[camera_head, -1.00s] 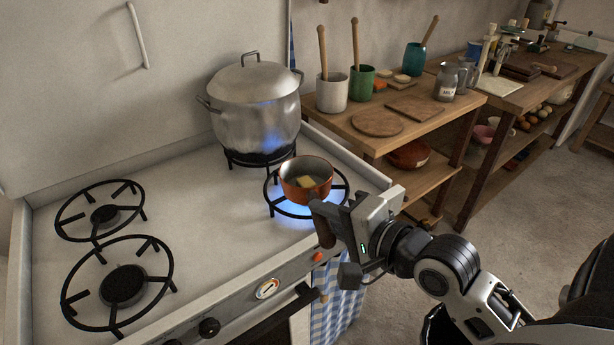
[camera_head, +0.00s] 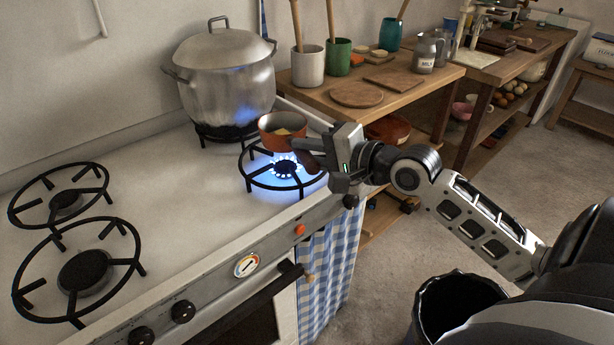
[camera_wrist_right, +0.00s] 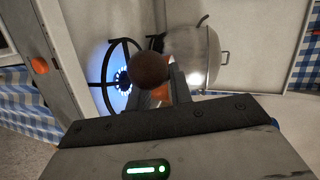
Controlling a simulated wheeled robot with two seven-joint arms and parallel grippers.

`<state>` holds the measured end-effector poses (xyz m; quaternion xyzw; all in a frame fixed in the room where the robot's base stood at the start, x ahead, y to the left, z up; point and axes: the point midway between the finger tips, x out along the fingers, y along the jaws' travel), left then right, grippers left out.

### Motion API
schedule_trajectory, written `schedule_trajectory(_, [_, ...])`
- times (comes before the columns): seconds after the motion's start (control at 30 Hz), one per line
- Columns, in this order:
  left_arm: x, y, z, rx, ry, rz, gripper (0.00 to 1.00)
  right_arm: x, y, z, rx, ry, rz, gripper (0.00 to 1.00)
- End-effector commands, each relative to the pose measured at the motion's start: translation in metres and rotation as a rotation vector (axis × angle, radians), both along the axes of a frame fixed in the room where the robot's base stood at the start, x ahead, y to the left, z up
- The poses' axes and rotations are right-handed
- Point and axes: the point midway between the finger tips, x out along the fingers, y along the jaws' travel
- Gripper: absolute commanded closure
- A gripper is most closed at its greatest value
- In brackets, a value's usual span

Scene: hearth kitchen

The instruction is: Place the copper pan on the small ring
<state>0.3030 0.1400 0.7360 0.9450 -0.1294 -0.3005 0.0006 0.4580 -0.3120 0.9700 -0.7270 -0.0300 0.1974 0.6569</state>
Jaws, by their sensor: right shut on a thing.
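The small copper pan (camera_head: 283,132), with a yellow pat in it, is held up over the lit right-hand ring (camera_head: 285,168), whose blue flames show below it. My right gripper (camera_head: 310,154) is shut on the pan's dark handle, at the pan's right. In the right wrist view the round brown handle end (camera_wrist_right: 150,70) hides most of the pan. The back left ring (camera_head: 65,203) is unlit, bare and looks smaller than the unlit front left ring (camera_head: 84,271). My left gripper is not in view.
A large lidded steel pot (camera_head: 228,85) stands on the back right burner, close behind the pan. The white stove top (camera_head: 165,190) is clear between the left rings and the lit ring. A wooden table (camera_head: 395,95) with jars and boards stands at the right.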

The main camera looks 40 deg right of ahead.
Motion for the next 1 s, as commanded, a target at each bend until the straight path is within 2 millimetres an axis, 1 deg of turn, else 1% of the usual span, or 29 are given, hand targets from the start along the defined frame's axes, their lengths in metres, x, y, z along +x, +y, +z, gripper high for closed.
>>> schedule_trajectory(0.03, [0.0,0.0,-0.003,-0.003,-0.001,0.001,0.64,0.006,-0.004,-0.007,-0.004,-0.007,-0.001,1.0])
schedule_trajectory(0.1, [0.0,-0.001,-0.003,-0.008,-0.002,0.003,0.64,0.011,-0.006,-0.014,-0.002,-0.007,-0.001,1.0])
schedule_trajectory(0.23, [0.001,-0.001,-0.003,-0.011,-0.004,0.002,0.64,0.017,-0.009,-0.021,-0.004,-0.008,0.001,1.0])
schedule_trajectory(0.3, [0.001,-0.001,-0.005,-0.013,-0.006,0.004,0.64,0.021,-0.012,-0.027,-0.002,-0.007,-0.002,1.0])
schedule_trajectory(0.4, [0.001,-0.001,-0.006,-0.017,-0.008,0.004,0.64,0.02,-0.012,-0.044,-0.003,-0.003,-0.001,1.0])
schedule_trajectory(0.5, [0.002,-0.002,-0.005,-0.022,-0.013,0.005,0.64,0.02,-0.012,-0.055,-0.003,-0.004,-0.002,1.0])
schedule_trajectory(0.67, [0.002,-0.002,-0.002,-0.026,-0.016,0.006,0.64,0.02,-0.012,-0.056,-0.004,-0.009,-0.001,1.0])
schedule_trajectory(0.9, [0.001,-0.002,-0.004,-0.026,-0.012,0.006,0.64,0.02,-0.012,-0.059,-0.002,-0.007,-0.002,1.0])
schedule_trajectory(0.93, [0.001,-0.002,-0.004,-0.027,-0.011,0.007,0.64,0.02,-0.011,-0.061,-0.002,-0.002,-0.001,0.76])
schedule_trajectory(0.97, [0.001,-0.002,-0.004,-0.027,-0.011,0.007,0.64,0.02,-0.011,-0.061,-0.003,-0.003,-0.001,0.68])
schedule_trajectory(1.0, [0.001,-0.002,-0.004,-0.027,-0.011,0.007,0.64,0.02,-0.011,-0.061,-0.003,-0.003,-0.001,0.57])
